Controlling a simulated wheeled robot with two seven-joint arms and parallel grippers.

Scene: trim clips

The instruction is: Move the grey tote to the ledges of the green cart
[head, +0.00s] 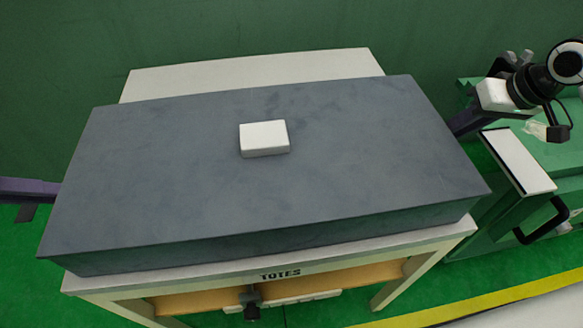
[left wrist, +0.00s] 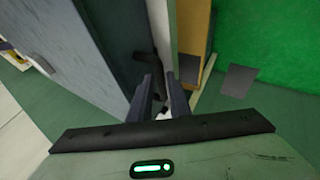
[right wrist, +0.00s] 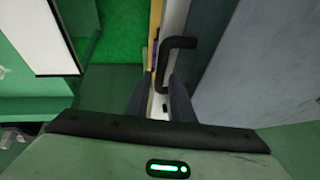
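The grey tote (head: 200,180) lies flat on a white stand marked TOTES (head: 365,250). My left gripper (head: 32,192) is at the tote's left end; its fingers are apart, with a black handle (left wrist: 157,70) between or just beyond their tips. My right gripper (head: 466,120) is at the right end, fingers apart, with another black handle (right wrist: 178,43) at their tips. I cannot tell whether the fingers touch the handles. The green cart (head: 465,225) stands at the right, with a white ledge (head: 518,160) and a black handle bar (head: 542,222).
A small white block (head: 264,138) sits on top of the tote. A white panel (head: 250,68) rises behind the tote. The floor is green with a yellow line (head: 470,304) at the front right. A green wall stands behind.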

